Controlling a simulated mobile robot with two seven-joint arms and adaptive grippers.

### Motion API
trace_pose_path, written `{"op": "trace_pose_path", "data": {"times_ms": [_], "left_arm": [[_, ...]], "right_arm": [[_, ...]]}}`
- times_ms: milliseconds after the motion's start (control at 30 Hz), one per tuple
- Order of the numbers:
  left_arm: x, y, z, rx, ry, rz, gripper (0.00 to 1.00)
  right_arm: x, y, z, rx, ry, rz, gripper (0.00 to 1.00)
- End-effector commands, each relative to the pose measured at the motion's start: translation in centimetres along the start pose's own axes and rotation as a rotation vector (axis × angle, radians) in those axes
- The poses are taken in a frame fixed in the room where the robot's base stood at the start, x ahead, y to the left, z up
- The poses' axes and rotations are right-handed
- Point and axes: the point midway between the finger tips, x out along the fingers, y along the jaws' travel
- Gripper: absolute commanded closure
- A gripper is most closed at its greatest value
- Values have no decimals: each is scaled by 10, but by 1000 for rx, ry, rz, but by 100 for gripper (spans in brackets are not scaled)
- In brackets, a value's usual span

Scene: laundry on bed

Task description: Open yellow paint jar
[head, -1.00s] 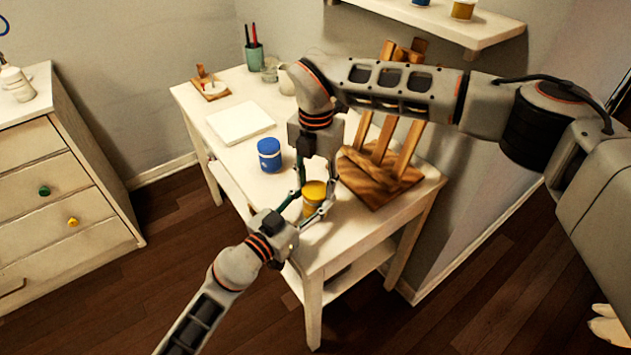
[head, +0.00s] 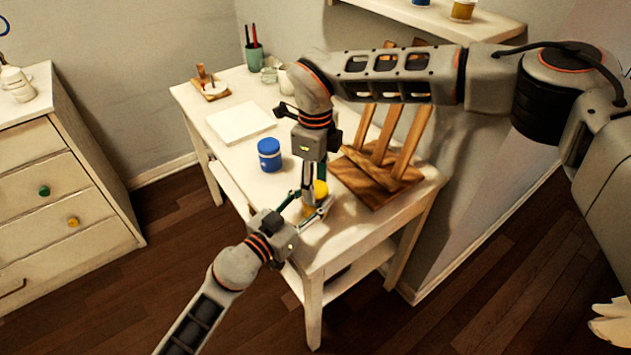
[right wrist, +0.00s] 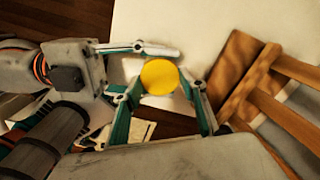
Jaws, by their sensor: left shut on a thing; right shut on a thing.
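The yellow paint jar (head: 321,188) stands near the front corner of the white table, partly hidden by both grippers. In the right wrist view its round yellow lid (right wrist: 160,77) faces the camera. My left gripper (head: 305,210) comes in low from the front left and is shut on the jar's body. My right gripper (head: 314,190) comes from above and is shut on the jar at its lid. Its fingers (right wrist: 160,90) lie on either side of the lid in the right wrist view. The lid appears to sit on the jar; any gap is hidden.
A blue paint jar (head: 269,154) stands behind and left of the grippers. A wooden easel (head: 375,170) stands close on the right.

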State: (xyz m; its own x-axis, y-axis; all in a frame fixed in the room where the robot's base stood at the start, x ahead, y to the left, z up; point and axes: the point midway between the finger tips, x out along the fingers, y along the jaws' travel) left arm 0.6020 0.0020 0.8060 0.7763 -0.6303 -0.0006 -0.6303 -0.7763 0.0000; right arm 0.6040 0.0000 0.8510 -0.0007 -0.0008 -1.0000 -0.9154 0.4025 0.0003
Motion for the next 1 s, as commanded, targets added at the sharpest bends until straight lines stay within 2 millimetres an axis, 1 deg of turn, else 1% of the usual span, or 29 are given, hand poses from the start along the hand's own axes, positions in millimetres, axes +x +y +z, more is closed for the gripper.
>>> {"op": "trace_pose_path", "data": {"times_ms": [267,300,333,633,733,867,1000], "left_arm": [[0,2,0,-1,0,3,100],[0,2,0,-1,0,3,100],[0,2,0,-1,0,3,100],[0,1,0,-1,0,2,100],[0,1,0,-1,0,2,100],[0,1,0,-1,0,1,100],[0,1,0,0,0,1,100]], "right_arm": [[0,0,1,-6,-2,-1,84],[0,0,1,-5,-2,-1,48],[0,0,1,-5,-2,-1,42],[0,0,0,-3,-1,-1,42],[-3,0,0,-2,-2,-1,42],[-15,-1,1,-1,-2,-3,42],[-34,-1,1,-1,-2,-4,42]]}}
